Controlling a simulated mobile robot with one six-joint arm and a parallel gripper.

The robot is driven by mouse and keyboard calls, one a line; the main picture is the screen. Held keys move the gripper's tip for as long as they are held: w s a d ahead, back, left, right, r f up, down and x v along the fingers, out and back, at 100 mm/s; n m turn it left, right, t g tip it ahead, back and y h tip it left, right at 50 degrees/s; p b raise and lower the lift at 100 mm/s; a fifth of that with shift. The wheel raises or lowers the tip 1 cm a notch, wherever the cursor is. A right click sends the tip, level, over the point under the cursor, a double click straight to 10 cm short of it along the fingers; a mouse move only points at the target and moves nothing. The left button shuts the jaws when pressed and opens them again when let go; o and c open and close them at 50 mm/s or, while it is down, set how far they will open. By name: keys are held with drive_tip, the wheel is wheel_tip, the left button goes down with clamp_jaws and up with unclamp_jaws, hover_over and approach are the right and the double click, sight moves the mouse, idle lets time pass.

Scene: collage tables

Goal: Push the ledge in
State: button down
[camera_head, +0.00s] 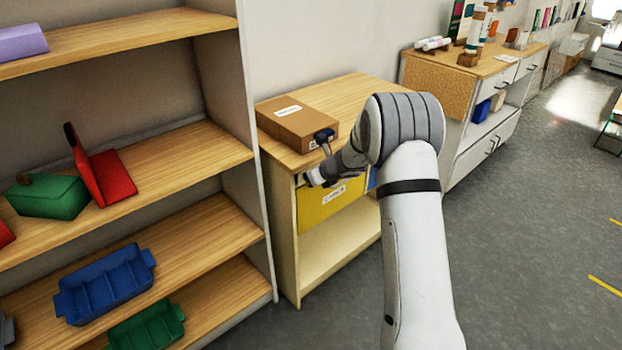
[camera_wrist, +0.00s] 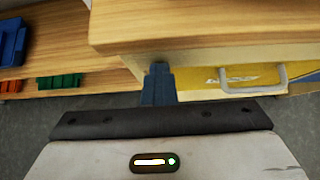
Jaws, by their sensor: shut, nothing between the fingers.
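A low wooden cabinet (camera_head: 350,92) stands at the middle. No separate ledge stands out clearly; the wrist view shows a thick wooden board edge (camera_wrist: 215,38) with a pale strip under it, above a yellow front (camera_wrist: 225,78). The yellow front, with a white label, also shows in the head view (camera_head: 318,211). My gripper (camera_head: 312,178) is at the cabinet's front left corner, below the top. In the wrist view its shut fingers (camera_wrist: 158,72) are empty and point at the underside of the board edge. I cannot tell whether they touch it. My arm hides part of the cabinet.
A cardboard box (camera_head: 297,120) lies on the cabinet top. A grey handle (camera_wrist: 252,83) juts from the yellow front. Left is a tall shelf (camera_head: 180,165) with bins, close to the cabinet. Another cabinet (camera_head: 478,85) stands behind.

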drive_tip(key=shift+w+r, duration=0.3)
drive_tip(key=shift+r, duration=0.05)
